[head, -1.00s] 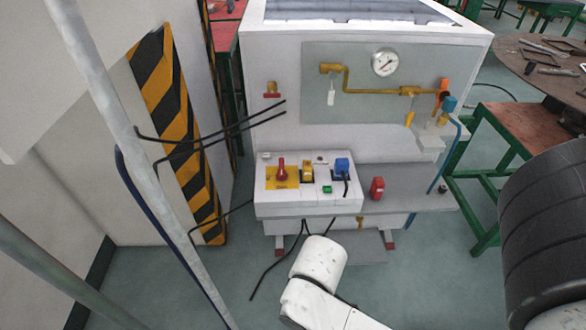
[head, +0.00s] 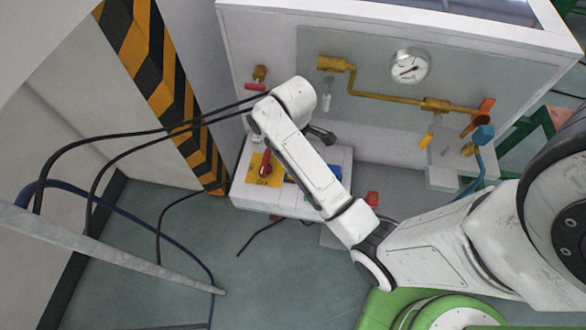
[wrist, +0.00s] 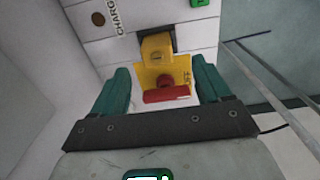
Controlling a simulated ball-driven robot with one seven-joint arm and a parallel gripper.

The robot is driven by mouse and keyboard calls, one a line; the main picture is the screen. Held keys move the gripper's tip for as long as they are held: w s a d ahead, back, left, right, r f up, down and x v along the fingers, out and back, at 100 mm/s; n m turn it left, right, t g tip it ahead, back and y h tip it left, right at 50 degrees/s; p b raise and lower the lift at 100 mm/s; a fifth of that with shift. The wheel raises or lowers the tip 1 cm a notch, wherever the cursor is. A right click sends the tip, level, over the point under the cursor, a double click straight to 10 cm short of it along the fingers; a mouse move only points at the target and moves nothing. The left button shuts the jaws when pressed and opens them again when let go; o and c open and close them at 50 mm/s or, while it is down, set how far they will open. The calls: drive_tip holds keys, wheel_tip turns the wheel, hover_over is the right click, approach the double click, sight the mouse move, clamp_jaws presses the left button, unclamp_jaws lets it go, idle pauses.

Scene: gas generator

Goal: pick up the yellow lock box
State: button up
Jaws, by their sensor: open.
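The yellow lock box (wrist: 157,47) shows in the wrist view as a small yellow block in a dark recess of the white control panel. It lies ahead of my gripper (wrist: 161,78), whose green fingers are open and empty. From the wrist, the red switch knob (wrist: 166,95) on its yellow OFF plate (wrist: 172,72) appears between the fingers, nearer than the lock box. I cannot tell how far the fingertips are from the panel. In the head view my arm covers the lock box, and my fingers cannot be made out.
In the head view the red knob (head: 265,164) shows left of my arm. Brass piping with a gauge (head: 410,66) is on the cabinet behind. Black cables (head: 120,143) loop at left, near a slanted pole (head: 100,262). A red object (head: 372,198) sits right of the panel.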

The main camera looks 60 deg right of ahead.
drive_tip(key=f, duration=0.3)
drive_tip(key=shift+d+f, duration=0.15)
drive_tip(key=shift+d, duration=0.05)
wheel_tip(320, 180, down, 5)
drive_tip(key=shift+r, duration=0.1)
drive_tip(key=shift+c, duration=0.2)
drive_tip(key=shift+w, duration=0.1)
drive_tip(key=c, duration=1.1)
drive_tip(key=shift+c, duration=0.2)
